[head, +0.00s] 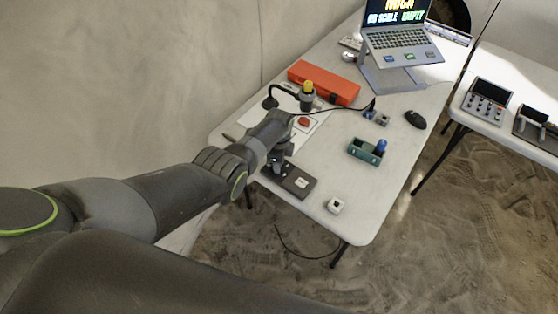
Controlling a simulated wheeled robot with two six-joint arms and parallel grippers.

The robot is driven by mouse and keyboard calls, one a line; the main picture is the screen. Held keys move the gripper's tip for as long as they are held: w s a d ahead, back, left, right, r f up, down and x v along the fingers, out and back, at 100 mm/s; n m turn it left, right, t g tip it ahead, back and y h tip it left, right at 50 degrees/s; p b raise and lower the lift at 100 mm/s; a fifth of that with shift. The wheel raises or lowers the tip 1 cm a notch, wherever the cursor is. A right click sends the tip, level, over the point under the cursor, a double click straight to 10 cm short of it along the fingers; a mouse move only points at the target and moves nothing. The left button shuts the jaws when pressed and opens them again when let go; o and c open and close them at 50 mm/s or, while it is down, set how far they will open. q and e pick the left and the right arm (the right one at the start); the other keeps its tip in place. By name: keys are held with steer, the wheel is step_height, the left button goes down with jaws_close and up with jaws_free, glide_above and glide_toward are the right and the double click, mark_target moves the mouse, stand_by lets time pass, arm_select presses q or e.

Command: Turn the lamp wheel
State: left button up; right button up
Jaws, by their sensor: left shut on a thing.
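My left arm reaches in from the left over the white table. My left gripper (283,124) is at the top of a dark stand-like device (277,158) with a flat black base (300,183). It is shut on a small part there, which looks to be the lamp wheel. The wheel itself is hidden by my wrist and fingers. Just behind the gripper a black curved lamp-like arm (270,101) and a yellow-topped dark cylinder (307,95) stand on a pale sheet. My right gripper is not in view.
A red-orange case (324,82) lies behind. A laptop (399,43) stands on a riser at the back. A green box (362,153) with a blue item, a black mouse (415,119) and a small white block (335,206) are to the right. The table's front right is mostly clear.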

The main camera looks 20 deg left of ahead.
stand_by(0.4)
arm_select(q)
steer(key=o, duration=1)
steer(key=shift+r+p, duration=0.3)
steer(key=shift+r, duration=0.15)
step_height(320, 180, up, 7)
steer(key=shift+r+p, duration=0.2)
steer(key=shift+p, duration=0.95)
step_height(320, 180, up, 9)
steer(key=shift+r, duration=0.1)
